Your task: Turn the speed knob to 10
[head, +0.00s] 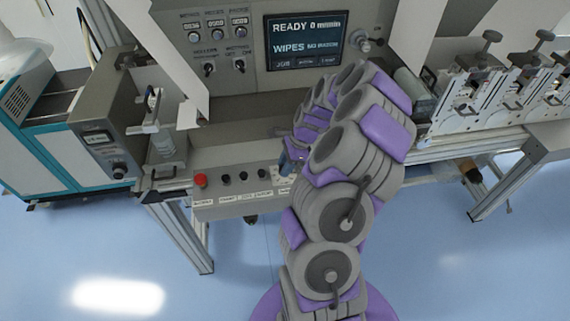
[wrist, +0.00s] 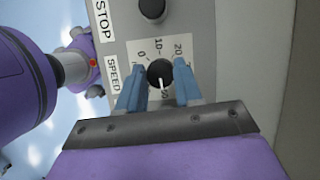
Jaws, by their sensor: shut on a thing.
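The speed knob (wrist: 159,72) is a small black dial with a white pointer line on a white scale plate marked SPEED. The marks 0, 10 and 20 read above it in the wrist view. The pointer line faces down in that view, away from the 10, toward a partly hidden number. My gripper (wrist: 160,78) has its two blue fingers on either side of the knob and is shut on it. In the head view my gripper (head: 287,163) is at the right part of the front control panel, and my arm hides the knob.
The front control panel (head: 225,205) carries a red button (head: 200,180) and several black buttons to the left of my gripper. A black button (wrist: 152,8) and a STOP label (wrist: 102,25) lie beyond the scale. The display (head: 303,40) reads READY.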

